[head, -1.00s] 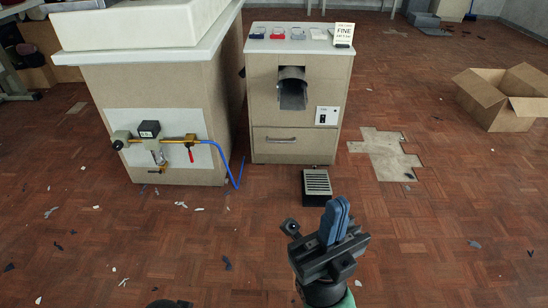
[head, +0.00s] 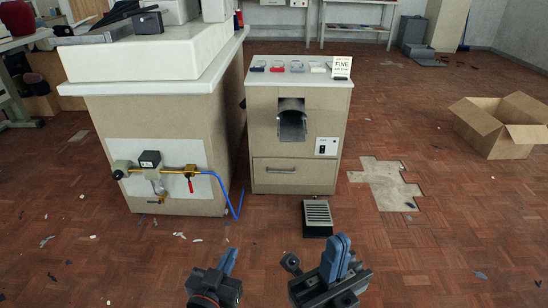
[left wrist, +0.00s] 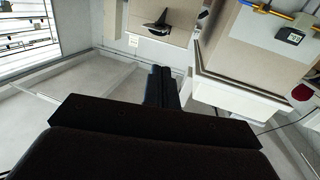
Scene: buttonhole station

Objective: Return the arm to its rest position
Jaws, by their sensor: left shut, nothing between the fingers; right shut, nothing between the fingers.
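My left gripper (head: 228,262) is at the bottom of the head view, left of my right gripper. Its blue fingers are together with nothing between them. It also shows in the left wrist view as dark fingers (left wrist: 161,86). My right gripper (head: 338,250) is at the bottom centre, its blue fingers pressed together and pointing up, empty. Both grippers are in front of the station, apart from it and touching nothing that I can see.
A beige cabinet (head: 265,150) with a chute (head: 292,124) and coloured items on top stands ahead. A black foot pedal (head: 317,218) lies before it. A white-topped counter (head: 160,80) with a brass pipe fitting (head: 180,172) is left. An open cardboard box (head: 508,135) is right. Floor between is mostly clear.

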